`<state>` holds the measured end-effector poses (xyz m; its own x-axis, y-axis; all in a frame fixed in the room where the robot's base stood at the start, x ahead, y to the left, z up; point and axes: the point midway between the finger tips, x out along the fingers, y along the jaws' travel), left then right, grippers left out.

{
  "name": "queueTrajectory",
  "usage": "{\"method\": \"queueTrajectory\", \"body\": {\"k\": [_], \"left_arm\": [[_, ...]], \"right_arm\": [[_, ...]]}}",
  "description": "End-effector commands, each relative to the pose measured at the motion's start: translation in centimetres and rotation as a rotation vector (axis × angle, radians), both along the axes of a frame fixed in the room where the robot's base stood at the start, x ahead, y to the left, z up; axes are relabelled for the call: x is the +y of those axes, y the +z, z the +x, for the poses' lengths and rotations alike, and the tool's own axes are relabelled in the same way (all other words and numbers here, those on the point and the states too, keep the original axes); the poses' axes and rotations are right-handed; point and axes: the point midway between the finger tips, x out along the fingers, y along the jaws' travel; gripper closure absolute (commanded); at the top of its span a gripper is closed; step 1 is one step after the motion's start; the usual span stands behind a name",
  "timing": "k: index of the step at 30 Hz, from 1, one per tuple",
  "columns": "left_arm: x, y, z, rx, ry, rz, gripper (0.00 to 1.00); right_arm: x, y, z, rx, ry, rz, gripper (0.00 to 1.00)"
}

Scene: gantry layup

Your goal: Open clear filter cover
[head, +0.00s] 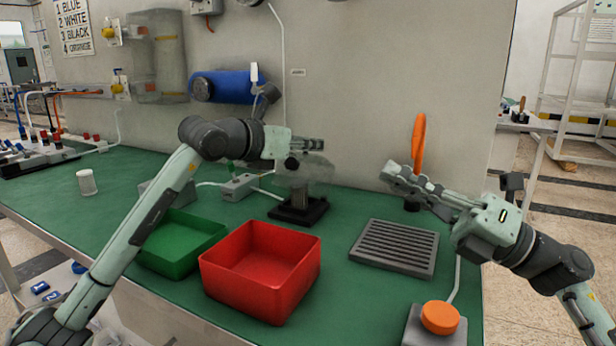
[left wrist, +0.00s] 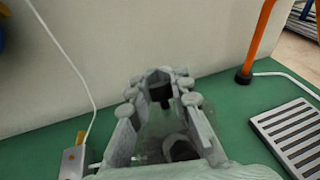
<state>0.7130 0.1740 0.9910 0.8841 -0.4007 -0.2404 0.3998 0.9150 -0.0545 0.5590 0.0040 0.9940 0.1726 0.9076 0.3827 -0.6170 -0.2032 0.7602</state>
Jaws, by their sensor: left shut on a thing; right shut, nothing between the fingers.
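The clear filter cover (head: 313,168) is a see-through hood above a small dark filter stand (head: 298,210) on the green bench. My left gripper (head: 316,145) is at the top of the cover, shut on it. In the left wrist view, the fingers (left wrist: 160,92) close around a black knob, and the clear cover (left wrist: 152,135) shows faintly between them, with a dark round part beneath. I cannot tell whether the cover still touches the stand. My right gripper (head: 398,175) is shut and empty, above the bench right of the stand.
A red bin (head: 215,272) and a green bin (head: 143,262) stand in front. A slotted grey tray (head: 396,248) lies right, with an orange button (head: 440,317) nearer. An upright orange loop (head: 418,140) stands behind my right gripper. A white cup (head: 87,183) is at left.

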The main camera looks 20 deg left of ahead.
Motion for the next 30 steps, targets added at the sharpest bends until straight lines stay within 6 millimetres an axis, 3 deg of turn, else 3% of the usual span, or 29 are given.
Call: {"method": "queueTrajectory", "body": {"k": [4, 10, 17, 30], "left_arm": [[0.5, 0.6, 0.2, -0.013, 0.010, 0.001, 1.00], [0.5, 0.6, 0.2, -0.013, 0.011, 0.002, 1.00], [0.5, 0.6, 0.2, -0.013, 0.011, 0.002, 1.00], [0.6, 0.6, 0.2, -0.012, 0.011, 0.002, 1.00]], "right_arm": [[3.1, -1.9, 1.2, -0.182, 0.040, -0.297, 1.00], [3.8, -4.4, 3.0, -0.297, 0.055, -0.549, 1.00], [5.1, -5.3, 3.6, -0.320, 0.060, -0.610, 1.00], [13.9, -6.6, 4.2, -0.320, 0.059, -0.604, 1.00]]}}
